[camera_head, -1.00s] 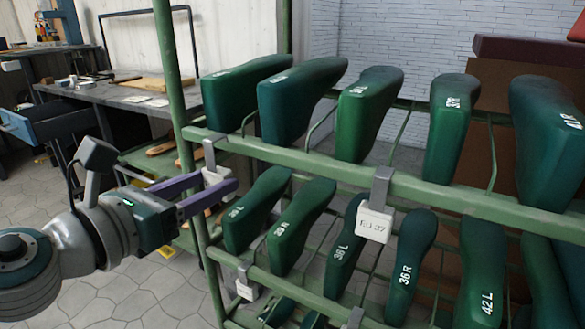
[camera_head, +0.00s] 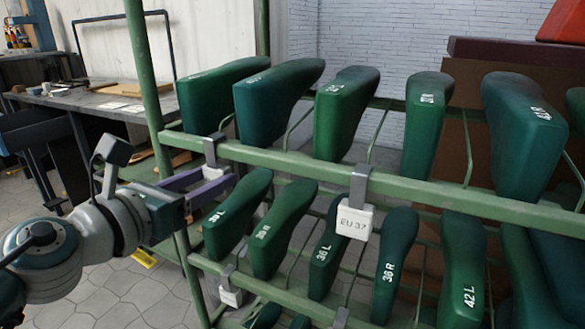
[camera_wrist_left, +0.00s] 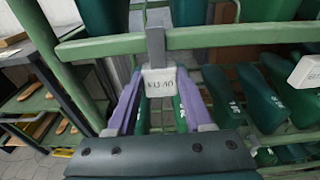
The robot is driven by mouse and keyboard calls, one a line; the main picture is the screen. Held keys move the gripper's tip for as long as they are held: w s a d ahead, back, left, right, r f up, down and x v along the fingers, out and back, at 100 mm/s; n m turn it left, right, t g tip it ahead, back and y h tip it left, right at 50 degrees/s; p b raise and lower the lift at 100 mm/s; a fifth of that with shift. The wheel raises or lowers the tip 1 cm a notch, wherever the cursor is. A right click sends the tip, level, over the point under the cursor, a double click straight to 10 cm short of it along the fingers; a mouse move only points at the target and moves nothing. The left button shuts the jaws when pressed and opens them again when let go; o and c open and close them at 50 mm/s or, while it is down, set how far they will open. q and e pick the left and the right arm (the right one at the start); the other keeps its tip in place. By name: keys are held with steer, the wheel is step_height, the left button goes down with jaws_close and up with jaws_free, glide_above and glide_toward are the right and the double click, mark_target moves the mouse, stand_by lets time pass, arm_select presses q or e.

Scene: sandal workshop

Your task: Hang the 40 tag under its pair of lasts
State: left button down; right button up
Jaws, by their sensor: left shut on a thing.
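My left gripper (camera_head: 222,182) is shut on a white tag (camera_head: 211,173) with a grey hook (camera_head: 213,150). The hook is at the green upper rail (camera_head: 300,160), near its left end; in the left wrist view the hook (camera_wrist_left: 156,45) overlaps the rail, but I cannot tell if it rests on it. The tag's print shows blurred in the left wrist view (camera_wrist_left: 160,82), seemingly EU 40. Two dark green lasts stand above: a left one (camera_head: 205,105) and its neighbour (camera_head: 265,110); their numbers are unreadable. My right gripper is not in view.
An EU 37 tag (camera_head: 354,220) hangs farther right on the same rail. Another white tag (camera_head: 230,296) hangs on the lower rail. Lower-row lasts, such as 36 R (camera_head: 392,260) and 42 L (camera_head: 462,265), stand close below. A workbench (camera_head: 90,100) is behind left.

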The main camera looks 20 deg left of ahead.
arm_select(q)
steer(key=shift+c, duration=1.1)
jaws_free()
steer(key=shift+s, duration=0.1)
